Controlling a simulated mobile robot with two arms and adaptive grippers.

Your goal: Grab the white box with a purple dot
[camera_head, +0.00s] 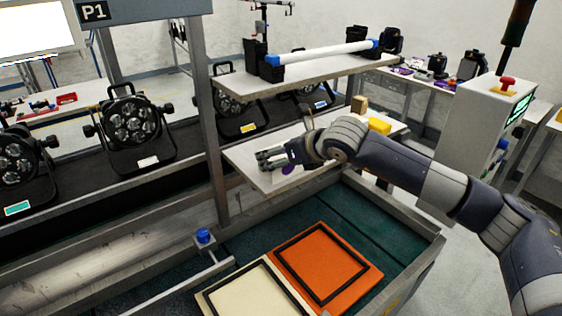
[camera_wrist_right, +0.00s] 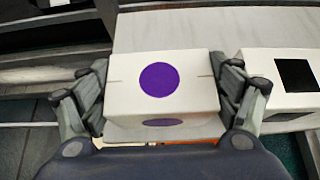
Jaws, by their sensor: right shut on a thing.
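The white box with a purple dot (camera_wrist_right: 130,98) sits between the two fingers of my right gripper (camera_wrist_right: 160,75) in the right wrist view. The fingers press on its left and right sides, and the round purple dot faces the camera. A second patch of purple shows on the lower face. In the head view my right gripper (camera_head: 272,160) is over the lower light shelf, and the box is mostly hidden by the fingers. I cannot tell whether the box rests on the shelf or is lifted. My left gripper is not in view.
A white box with a black square (camera_wrist_right: 295,72) stands close to the right in the wrist view. A yellow object (camera_head: 379,126) lies on the lower shelf. The upper shelf (camera_head: 330,72) hangs above. An orange panel (camera_head: 360,290) lies below in front.

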